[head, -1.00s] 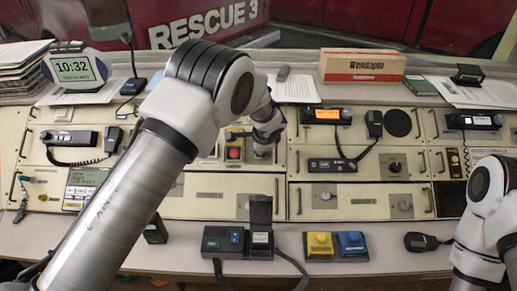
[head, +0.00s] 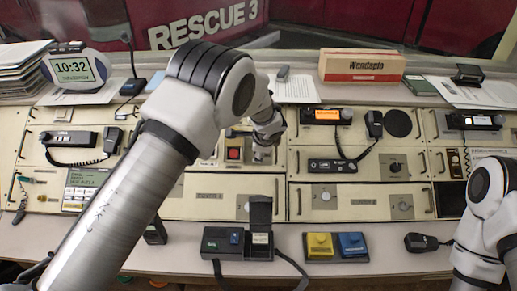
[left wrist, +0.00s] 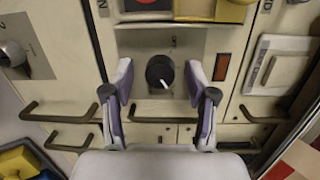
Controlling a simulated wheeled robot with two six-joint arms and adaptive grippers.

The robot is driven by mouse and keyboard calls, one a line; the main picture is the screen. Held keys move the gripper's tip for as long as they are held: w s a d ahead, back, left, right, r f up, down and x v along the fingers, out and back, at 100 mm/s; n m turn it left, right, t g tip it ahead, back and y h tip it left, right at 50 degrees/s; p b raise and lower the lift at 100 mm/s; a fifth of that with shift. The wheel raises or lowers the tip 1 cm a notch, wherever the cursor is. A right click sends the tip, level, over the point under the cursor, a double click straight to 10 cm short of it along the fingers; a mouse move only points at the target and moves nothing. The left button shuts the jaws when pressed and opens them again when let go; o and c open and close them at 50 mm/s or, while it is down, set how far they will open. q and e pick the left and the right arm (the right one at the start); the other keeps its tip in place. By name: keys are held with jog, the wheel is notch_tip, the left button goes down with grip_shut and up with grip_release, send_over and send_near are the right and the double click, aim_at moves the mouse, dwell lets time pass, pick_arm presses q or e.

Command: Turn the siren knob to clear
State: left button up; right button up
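A black knob (left wrist: 160,71) with a white pointer line sits on a grey plate in the middle of the left wrist view. The pointer slants toward the lower right of that view. My left gripper (left wrist: 158,76) is open, with one finger on each side of the knob and a visible gap on both sides. In the head view my left gripper (head: 263,150) is at the console panel, just right of a red button, and hides the knob there. The knob's label cannot be read. My right arm is at the right edge; its gripper is out of view.
A red button (head: 233,154) is close left of my left gripper. Drawer handles (left wrist: 58,118) stick out nearby. Yellow and blue buttons (head: 320,244) stand on the front desk.

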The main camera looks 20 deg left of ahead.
pick_arm(q)
jog(key=v, duration=0.7)
jog(key=shift+s+r, duration=0.2)
jog(key=shift+r, duration=0.05)
jog(key=shift+w, duration=0.1)
